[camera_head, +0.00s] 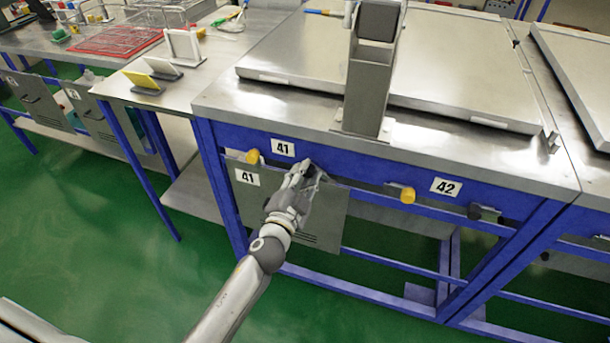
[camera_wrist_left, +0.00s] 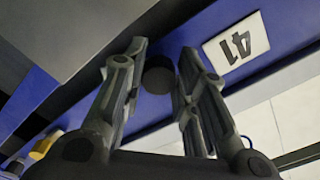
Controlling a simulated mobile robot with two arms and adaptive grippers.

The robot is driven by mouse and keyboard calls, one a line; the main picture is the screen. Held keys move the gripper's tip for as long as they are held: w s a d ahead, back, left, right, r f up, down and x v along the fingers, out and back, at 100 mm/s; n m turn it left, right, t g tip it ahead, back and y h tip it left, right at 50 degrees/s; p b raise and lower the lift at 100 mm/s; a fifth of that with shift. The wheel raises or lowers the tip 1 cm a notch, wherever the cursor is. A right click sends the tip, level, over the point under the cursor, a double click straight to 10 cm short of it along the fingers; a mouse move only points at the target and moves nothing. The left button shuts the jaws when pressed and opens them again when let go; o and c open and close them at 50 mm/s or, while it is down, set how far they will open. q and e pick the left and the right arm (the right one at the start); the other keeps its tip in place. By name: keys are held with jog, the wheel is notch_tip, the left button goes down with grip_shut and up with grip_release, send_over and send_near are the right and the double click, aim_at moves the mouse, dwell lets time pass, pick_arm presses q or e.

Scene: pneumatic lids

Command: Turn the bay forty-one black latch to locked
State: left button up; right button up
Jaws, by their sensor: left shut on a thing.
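The black latch (camera_wrist_left: 158,75) of bay forty-one shows as a dark round knob on the blue rail, beside the upside-down 41 label (camera_wrist_left: 236,47) in the left wrist view. My left gripper (camera_wrist_left: 162,55) is shut on it, one finger on each side. In the head view my left gripper (camera_head: 307,170) reaches the blue rail just right of the upper 41 label (camera_head: 283,148) and hides the latch. How the latch is turned cannot be told. My right gripper is not in view.
Yellow knobs (camera_head: 253,156) and (camera_head: 407,195) stick out of the rail on both sides of my gripper. A grey panel (camera_head: 325,215) hangs below. A black latch (camera_head: 483,212) sits right of the 42 label (camera_head: 446,187). A large metal lid (camera_head: 270,65) lies on the bench.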

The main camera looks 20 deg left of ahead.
pick_arm(q)
jog(key=m+p, duration=0.1)
jog(key=m, duration=1.1)
jog(key=shift+r, duration=0.2)
dwell(0.4)
jog(key=o, duration=1)
jog(key=shift+o, duration=0.2)
jog(key=s, duration=1.2)
jog(key=shift+a, duration=0.2)
